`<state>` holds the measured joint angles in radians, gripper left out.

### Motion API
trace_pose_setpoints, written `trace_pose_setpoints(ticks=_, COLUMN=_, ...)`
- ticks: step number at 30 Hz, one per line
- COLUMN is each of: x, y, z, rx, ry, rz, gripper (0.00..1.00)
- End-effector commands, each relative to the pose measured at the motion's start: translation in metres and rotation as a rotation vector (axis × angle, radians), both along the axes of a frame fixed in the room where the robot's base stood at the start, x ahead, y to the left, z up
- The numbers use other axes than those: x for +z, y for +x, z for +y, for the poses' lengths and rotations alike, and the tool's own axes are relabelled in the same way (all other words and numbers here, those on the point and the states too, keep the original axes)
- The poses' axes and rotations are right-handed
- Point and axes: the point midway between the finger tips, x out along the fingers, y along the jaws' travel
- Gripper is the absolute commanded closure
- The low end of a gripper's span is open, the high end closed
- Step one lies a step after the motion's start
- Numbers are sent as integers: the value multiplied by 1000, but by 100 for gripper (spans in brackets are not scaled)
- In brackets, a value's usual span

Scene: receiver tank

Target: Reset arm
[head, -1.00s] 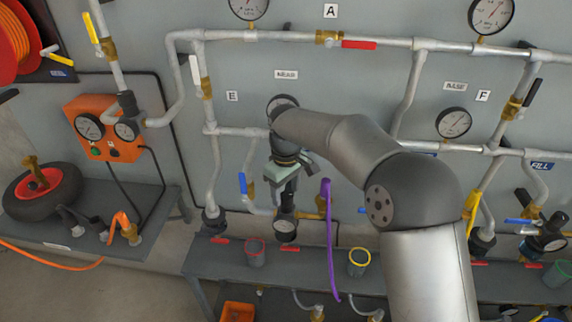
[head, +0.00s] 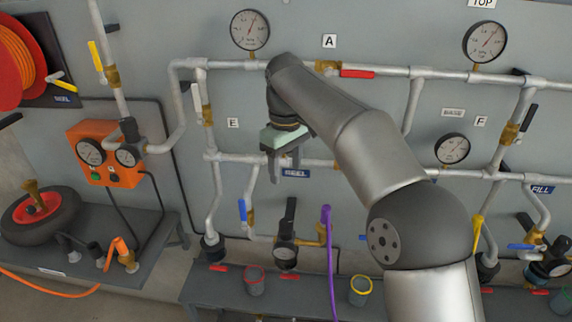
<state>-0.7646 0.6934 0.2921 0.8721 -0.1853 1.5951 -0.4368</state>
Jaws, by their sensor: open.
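Pipes with gauges and valves cover the panel (head: 330,215). At left are an orange gauge box (head: 105,153), a wheel (head: 40,212) and a hose reel (head: 22,55).

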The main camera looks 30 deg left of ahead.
Motion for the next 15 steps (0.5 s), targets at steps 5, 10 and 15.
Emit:
trace_pose_setpoints(ticks=5, x=0, y=0, z=0, rx=0, ry=0, rz=0, gripper=43)
trace_pose_setpoints(ticks=10, x=0, y=0, z=0, rx=0, ry=0, rz=0, gripper=43)
trace_pose_setpoints(ticks=15, x=2, y=5, z=-12, rx=-26, ry=-3, rz=-6, gripper=43)
